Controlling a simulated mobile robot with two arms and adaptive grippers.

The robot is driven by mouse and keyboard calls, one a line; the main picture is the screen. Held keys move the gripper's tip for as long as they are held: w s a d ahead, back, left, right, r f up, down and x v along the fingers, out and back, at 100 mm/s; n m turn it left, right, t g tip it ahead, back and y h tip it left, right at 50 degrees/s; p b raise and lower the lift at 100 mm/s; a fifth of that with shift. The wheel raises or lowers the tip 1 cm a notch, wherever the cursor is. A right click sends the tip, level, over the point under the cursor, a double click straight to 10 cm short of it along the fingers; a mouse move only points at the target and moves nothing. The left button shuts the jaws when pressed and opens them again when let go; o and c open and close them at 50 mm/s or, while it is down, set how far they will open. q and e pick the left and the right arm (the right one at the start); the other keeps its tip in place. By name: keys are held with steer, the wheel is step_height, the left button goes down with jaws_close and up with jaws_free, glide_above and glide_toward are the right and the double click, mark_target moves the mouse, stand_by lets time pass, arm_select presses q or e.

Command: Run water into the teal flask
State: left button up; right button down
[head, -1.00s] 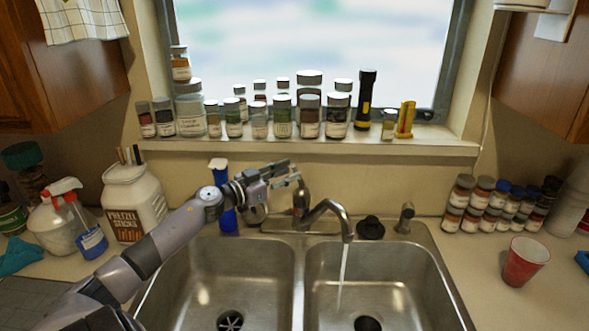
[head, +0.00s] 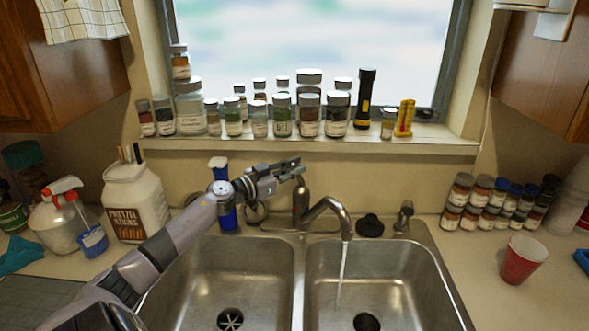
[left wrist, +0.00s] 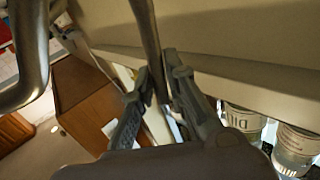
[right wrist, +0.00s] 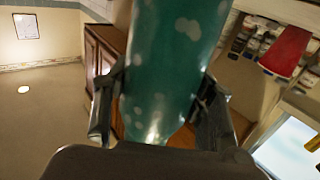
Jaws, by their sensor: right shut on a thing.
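The teal flask (right wrist: 165,65), mottled with pale spots, fills the middle of the right wrist view. My right gripper (right wrist: 160,105) is shut on it, a finger on each side; neither shows in the head view. The faucet (head: 330,207) runs a thin stream of water (head: 342,270) into the right sink basin (head: 400,275). My left gripper (head: 298,166) is just above the faucet's base. In the left wrist view its fingers (left wrist: 160,78) are apart, with a slim metal rod (left wrist: 151,35) showing between them; contact cannot be told. The flask's mouth is hidden.
The left basin (head: 200,285) lies under my left arm. A blue bottle (head: 222,195), a pretzel jar (head: 135,200) and a spray bottle (head: 60,220) stand left. Jars (head: 282,115) line the sill. A red cup (head: 522,260) and spice jars (head: 490,205) stand right.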

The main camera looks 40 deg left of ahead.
arm_select(q)
jaws_close()
stand_by(0.3)
